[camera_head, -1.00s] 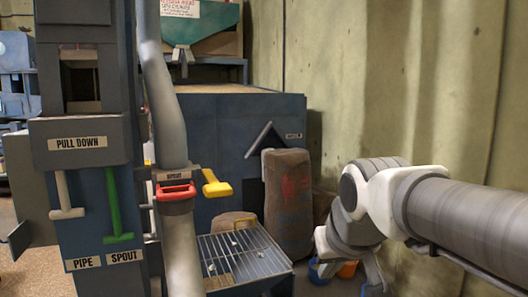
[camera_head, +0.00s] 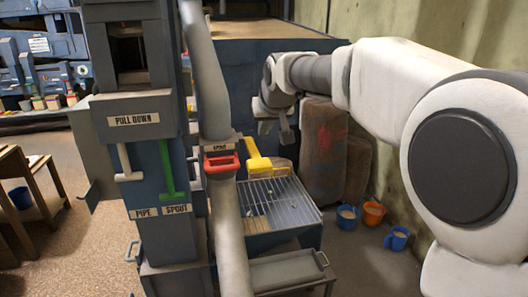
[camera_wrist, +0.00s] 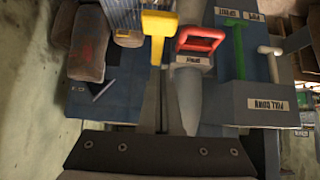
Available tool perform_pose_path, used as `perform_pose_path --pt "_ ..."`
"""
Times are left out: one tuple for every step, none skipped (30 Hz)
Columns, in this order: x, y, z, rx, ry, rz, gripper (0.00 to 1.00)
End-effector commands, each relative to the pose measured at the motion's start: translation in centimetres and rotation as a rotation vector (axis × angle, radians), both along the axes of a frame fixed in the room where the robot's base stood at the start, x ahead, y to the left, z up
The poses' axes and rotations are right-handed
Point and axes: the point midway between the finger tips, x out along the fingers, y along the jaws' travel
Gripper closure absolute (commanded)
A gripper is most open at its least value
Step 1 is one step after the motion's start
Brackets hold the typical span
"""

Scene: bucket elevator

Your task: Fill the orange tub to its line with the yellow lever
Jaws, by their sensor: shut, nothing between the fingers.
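The orange tub (camera_head: 373,214) stands on the floor at right in the head view, between two blue tubs. Pale material shows inside it; its line cannot be made out. The yellow lever (camera_head: 257,160) sticks out beside the red handle, above the grate. It also shows in the wrist view (camera_wrist: 160,24), which is upside down. My gripper (camera_head: 286,133) is shut and empty, to the right of the yellow lever and apparently apart from it. Its fingertips are small and hard to make out. The dark gripper body fills the bottom of the wrist view.
A red handle (camera_head: 221,163) sits on the grey spout pipe. Green (camera_head: 168,175) and white (camera_head: 127,165) levers are on the machine at left. A metal grate (camera_head: 280,202) lies below the yellow lever. Blue tubs (camera_head: 347,217) (camera_head: 397,238) flank the orange one. Sacks (camera_head: 322,150) stand behind.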

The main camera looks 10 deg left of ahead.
Motion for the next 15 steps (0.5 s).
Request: perform_pose_path --pt "0.0 0.0 0.0 0.0 0.0 0.0 1.0" --pt "0.0 0.0 0.0 0.0 0.0 0.0 1.0" --pt "0.0 0.0 0.0 0.0 0.0 0.0 1.0" --pt "0.0 0.0 -0.1 0.0 0.001 0.0 1.0" --pt "0.1 0.0 -0.1 0.0 0.001 0.0 1.0" --pt "0.2 0.0 -0.2 -0.002 0.001 -0.001 1.0" --pt "0.3 0.1 -0.4 -0.002 0.001 -0.001 1.0" --pt "0.5 0.2 -0.6 -0.001 0.002 0.0 1.0" --pt "0.8 0.3 -0.9 -0.001 0.003 -0.001 1.0" --pt "1.0 0.5 -1.2 -0.001 0.003 -0.001 1.0" --pt "1.3 0.6 -1.5 -0.001 0.004 -0.001 1.0" --pt "1.7 0.8 -2.1 -0.003 0.005 0.0 1.0" --pt "2.1 1.0 -2.4 -0.002 0.005 -0.001 1.0" --pt "2.5 1.2 -2.8 -0.002 0.005 -0.001 1.0" --pt "2.9 1.4 -3.3 -0.002 0.005 -0.001 1.0"
